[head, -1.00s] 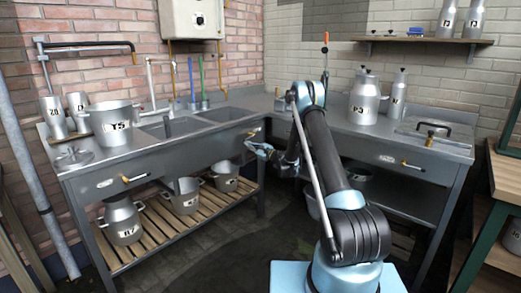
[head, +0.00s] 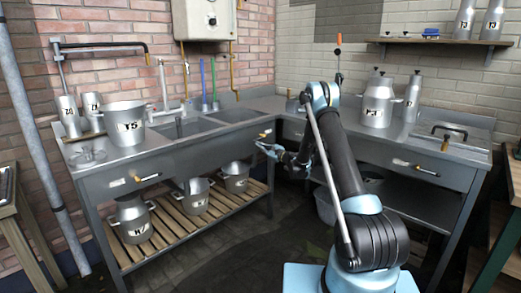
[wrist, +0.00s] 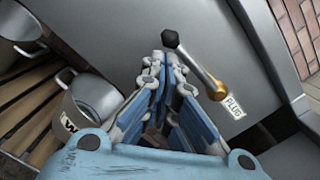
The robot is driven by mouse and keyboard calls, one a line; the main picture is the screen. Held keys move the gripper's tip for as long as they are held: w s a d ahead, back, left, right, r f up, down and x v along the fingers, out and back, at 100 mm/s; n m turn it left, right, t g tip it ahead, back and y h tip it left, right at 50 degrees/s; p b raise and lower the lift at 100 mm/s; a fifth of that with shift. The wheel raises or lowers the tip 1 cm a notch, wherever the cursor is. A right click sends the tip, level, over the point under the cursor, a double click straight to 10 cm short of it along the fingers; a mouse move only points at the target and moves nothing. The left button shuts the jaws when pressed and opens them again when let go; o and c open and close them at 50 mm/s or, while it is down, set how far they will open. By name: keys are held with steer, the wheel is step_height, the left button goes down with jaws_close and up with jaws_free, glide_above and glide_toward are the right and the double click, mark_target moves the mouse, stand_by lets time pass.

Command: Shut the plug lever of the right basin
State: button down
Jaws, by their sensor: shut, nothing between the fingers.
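The plug lever (head: 264,135) sits on the steel counter front below the right basin (head: 235,114). In the wrist view the lever (wrist: 197,68) is a bar with a brass pivot and a black knob, and a PLUG label (wrist: 233,107) is beside the pivot. The bar slants in that picture, from the pivot up and left to the knob. My gripper (head: 261,146) is just below the lever in the head view. In the wrist view my gripper (wrist: 170,62) is shut and empty, its tips close to the knob; I cannot tell whether they touch.
A two-handled pot (wrist: 92,98) stands on the slatted lower shelf (head: 165,228). Other levers show on the counter fronts at left (head: 137,178) and right (head: 427,170). The big pot (head: 126,125) stands left of the basins. Dark floor in front is clear.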

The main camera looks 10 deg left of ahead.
steer(key=s+d+f, duration=0.4)
steer(key=d, duration=0.5)
steer(key=shift+d, duration=0.4)
steer(key=shift+s, duration=0.1)
steer(key=s+d+r+n+g+h, duration=0.2)
steer(key=s+r+n, duration=0.2)
steer(key=s+r, duration=0.35)
steer(key=s+d+r+n+g+h, duration=0.2)
steer(key=s+r+n, duration=0.2)
steer(key=s+r, duration=0.4)
steer(key=s+d+r+n+g+h, duration=0.1)
steer(key=s+d+r+n+h, duration=0.2)
steer(key=s, duration=0.5)
steer(key=s+d+f+n+g+h, duration=0.1)
steer(key=s+d+f+n+h, duration=0.1)
steer(key=s+d, duration=0.5)
steer(key=s+d+f+n+g+h, duration=0.1)
steer(key=s+d, duration=0.6)
steer(key=s, duration=1.1)
steer(key=s+d+f+n+g+h, duration=0.1)
steer(key=s+d+f+n+h, duration=0.2)
steer(key=s, duration=1)
steer(key=d+f+h, duration=0.2)
steer(key=d+h, duration=0.1)
steer(key=shift+s+d+f+n, duration=0.2)
steer(key=shift+d+f+n, duration=0.1)
steer(key=shift+d+n, duration=0.1)
